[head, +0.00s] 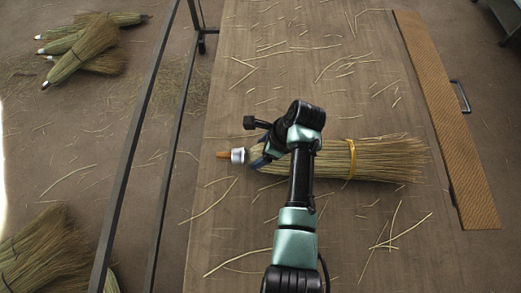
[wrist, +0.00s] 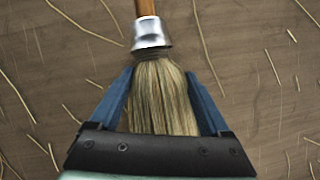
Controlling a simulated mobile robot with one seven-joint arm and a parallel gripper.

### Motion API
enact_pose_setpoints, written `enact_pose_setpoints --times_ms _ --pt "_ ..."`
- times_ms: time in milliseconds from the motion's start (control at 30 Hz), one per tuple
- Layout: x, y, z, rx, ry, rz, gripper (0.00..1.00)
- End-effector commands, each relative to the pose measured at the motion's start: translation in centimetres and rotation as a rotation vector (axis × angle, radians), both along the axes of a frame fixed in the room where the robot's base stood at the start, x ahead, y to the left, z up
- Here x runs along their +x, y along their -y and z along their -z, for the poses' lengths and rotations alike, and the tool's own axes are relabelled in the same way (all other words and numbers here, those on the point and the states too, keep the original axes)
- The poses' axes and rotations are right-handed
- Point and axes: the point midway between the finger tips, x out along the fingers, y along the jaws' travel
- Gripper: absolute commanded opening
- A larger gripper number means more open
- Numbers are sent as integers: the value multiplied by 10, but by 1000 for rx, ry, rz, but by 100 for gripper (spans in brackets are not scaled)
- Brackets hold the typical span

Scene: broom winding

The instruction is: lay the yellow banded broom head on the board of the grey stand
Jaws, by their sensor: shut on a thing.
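The broom head (head: 390,158) with a yellow band (head: 351,160) lies crosswise over the brown wooden surface in the head view, bristles to the right. Its metal collar (head: 238,156) and short wooden handle stub (head: 222,155) point left. My gripper (head: 262,160) is shut on the bristle neck just right of the collar. In the wrist view, the two blue fingers of my gripper (wrist: 160,80) flank the straw (wrist: 162,100) below the shiny collar (wrist: 150,33). My arm hides part of the broom. I cannot tell whether it touches the surface. No grey stand is clearly recognisable.
The wooden surface (head: 285,90) carries scattered loose straws. A ribbed brown strip (head: 445,110) lies along its right side, beside a dark handle (head: 461,96). Dark metal bars (head: 150,100) stand at the left. Other brooms (head: 85,50) and straw bundles (head: 45,250) lie farther left.

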Motion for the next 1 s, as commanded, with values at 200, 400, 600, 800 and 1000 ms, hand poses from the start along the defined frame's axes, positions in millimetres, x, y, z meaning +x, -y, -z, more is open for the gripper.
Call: enact_pose_setpoints --times_ms 200,400,600,800,1000 --pt "0 0 2 0 0 0 86" --pt "0 0 2 0 0 0 100" --pt "0 1 -3 0 0 0 100" --pt "-3 13 -35 -1 2 2 100" --pt "-8 30 -75 -1 3 1 100"
